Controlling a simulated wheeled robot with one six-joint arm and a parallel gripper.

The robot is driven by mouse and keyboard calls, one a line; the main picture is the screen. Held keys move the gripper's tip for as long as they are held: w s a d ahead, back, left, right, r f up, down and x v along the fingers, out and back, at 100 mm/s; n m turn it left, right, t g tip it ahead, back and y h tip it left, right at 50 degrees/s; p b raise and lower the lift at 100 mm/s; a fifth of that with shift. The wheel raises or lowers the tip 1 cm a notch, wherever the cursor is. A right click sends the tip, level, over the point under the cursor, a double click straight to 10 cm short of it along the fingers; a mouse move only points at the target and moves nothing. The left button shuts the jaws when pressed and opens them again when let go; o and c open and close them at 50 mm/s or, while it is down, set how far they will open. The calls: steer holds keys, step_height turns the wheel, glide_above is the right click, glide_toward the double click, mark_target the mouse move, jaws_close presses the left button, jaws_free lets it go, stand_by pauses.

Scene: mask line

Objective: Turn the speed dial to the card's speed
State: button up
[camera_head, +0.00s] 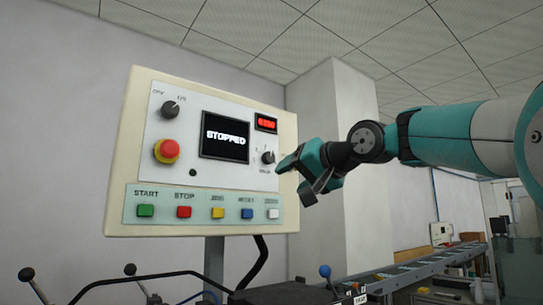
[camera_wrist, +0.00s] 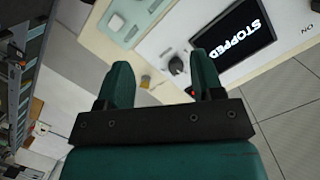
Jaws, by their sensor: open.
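The speed dial, most likely the small dark knob (camera_head: 268,157) with small marks around it, is on the right side of the control panel (camera_head: 205,180), below a red-digit display (camera_head: 266,124). My gripper (camera_head: 295,181) is open and empty, just right of this knob and apart from it in the head view. In the wrist view the knob (camera_wrist: 177,67) shows between my open fingers (camera_wrist: 163,72), closer to the right finger. Its marks are too small to read. I cannot make out a speed card in either view.
The screen (camera_head: 225,136) reads STOPPED. A second knob (camera_head: 170,108) and a red emergency button (camera_head: 167,151) are on the panel's left. Green, red, yellow, blue and white buttons line the lower strip (camera_head: 205,205). A conveyor (camera_head: 420,268) runs at lower right.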

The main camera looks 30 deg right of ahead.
steer(key=s+d+r+m+t+h, duration=0.1)
steer(key=s+d+r+t+h, duration=0.2)
steer(key=r, duration=0.5)
steer(key=y+p, duration=0.1)
steer(key=p, duration=0.4)
glide_toward(271, 158)
steer(key=shift+g, duration=0.3)
steer(key=w, duration=0.9)
steer(key=shift+w+r, duration=0.2)
steer(key=shift+r, duration=0.15)
steer(key=c, duration=0.9)
